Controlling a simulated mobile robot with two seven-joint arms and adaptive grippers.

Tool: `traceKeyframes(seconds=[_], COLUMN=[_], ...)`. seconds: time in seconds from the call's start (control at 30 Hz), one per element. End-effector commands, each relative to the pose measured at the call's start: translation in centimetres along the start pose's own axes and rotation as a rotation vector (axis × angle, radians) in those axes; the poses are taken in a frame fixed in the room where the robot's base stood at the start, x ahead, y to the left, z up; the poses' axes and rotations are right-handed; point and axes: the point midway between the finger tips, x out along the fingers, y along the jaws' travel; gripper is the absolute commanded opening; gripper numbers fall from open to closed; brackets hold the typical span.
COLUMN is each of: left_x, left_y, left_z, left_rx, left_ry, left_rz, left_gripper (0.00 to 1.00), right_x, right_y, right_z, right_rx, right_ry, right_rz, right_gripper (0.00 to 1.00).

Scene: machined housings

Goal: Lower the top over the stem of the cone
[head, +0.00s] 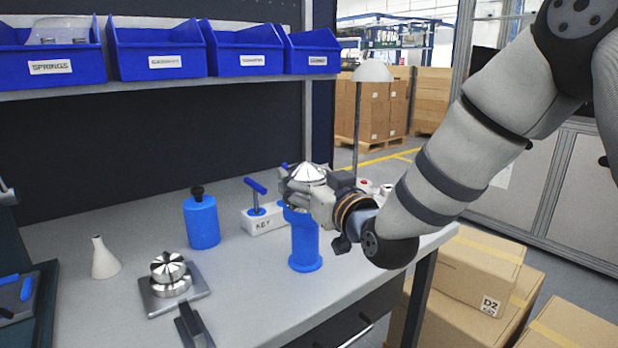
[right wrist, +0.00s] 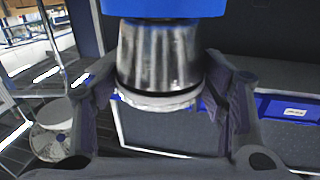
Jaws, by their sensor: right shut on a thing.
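My right gripper (head: 312,188) is shut around shiny silver metal parts just above a blue stand (head: 305,245). In the head view a domed silver piece (head: 308,172), seemingly the top, rises above my fingers. The right wrist view, which looks inverted, shows a tapered silver body (right wrist: 160,55), perhaps the cone, against the blue stand (right wrist: 165,8). A pale rim (right wrist: 158,103) lies beyond a thin dark gap. My fingers (right wrist: 158,85) flank these parts. I cannot tell whether the pieces touch, and no stem shows. My left gripper is not in view.
A silver domed part (head: 168,268) sits on a metal plate (head: 192,300). A white cone-shaped vessel (head: 104,258), a blue bottle (head: 202,222) and a KEY block (head: 265,221) stand left of the stand. Blue bins (head: 155,50) line the shelf.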

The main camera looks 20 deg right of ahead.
Motion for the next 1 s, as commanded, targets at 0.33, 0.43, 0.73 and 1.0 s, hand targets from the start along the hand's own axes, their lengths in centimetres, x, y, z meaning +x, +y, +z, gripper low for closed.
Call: traceKeyframes(seconds=[0.33,0.43,0.73,1.0], left_x=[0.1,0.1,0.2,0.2], left_y=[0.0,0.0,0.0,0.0], left_z=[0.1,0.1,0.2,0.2], left_rx=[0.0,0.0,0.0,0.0], left_ry=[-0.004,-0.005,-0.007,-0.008], left_rz=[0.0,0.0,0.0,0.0], left_gripper=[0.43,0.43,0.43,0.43], right_x=[0.0,0.0,0.0,0.0], right_y=[0.0,0.0,0.0,0.0], right_z=[0.5,0.6,1.0,1.1], right_rx=[0.0,0.0,0.0,0.0], right_ry=[0.002,0.002,0.001,-0.001], right_rz=[0.0,0.0,0.0,0.0], right_gripper=[0.31,0.31,0.31,0.72])
